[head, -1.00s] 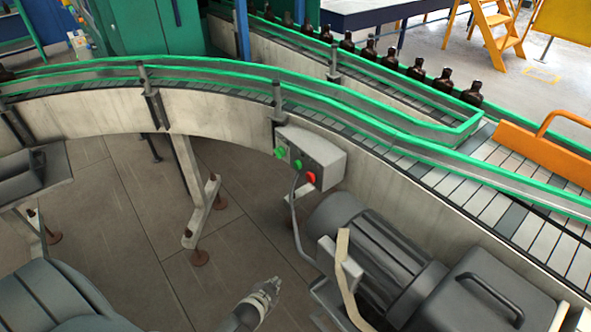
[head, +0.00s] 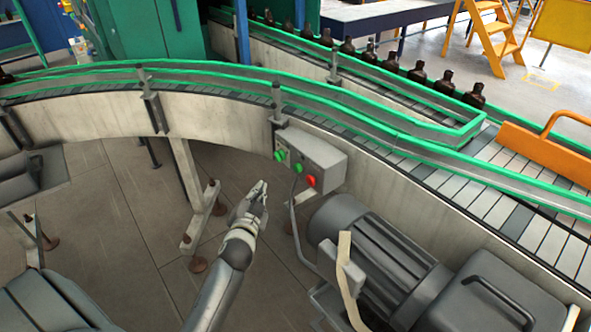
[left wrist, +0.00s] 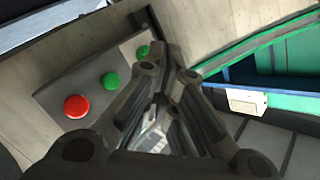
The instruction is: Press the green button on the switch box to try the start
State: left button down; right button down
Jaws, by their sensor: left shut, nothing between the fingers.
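The grey switch box (head: 322,158) is fixed to the side of the conveyor. Its face carries two green buttons, one at the upper left (head: 279,155) and one in the middle (head: 298,168), and a red button (head: 311,181) at the lower right. My left gripper (head: 263,187) is shut and empty, to the left of and a little below the box, apparently apart from it. In the left wrist view the box (left wrist: 60,88) lies beyond the shut fingers (left wrist: 168,60). The red button (left wrist: 77,106) and one green button (left wrist: 110,81) show clearly; the other green button (left wrist: 143,51) is partly covered by a finger. My right gripper is out of view.
A grey motor (head: 365,245) stands below and right of the box. The curved conveyor (head: 225,115) with green rails runs behind. Several amber bottles (head: 417,73) stand on the far belt. A conveyor leg (head: 188,185) is left of my gripper. Open floor (head: 130,225) lies further left.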

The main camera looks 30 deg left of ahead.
aim_at(297, 168)
pick_arm(q)
jog(key=shift+w+d, duration=0.1)
jog(key=w+d+b, duration=0.3)
jog(key=w, duration=0.5)
jog(key=shift+d, duration=0.15)
dwell(0.7)
dwell(0.7)
jog(key=shift+w+d+b, duration=0.15)
jog(key=shift+w+b, duration=0.2)
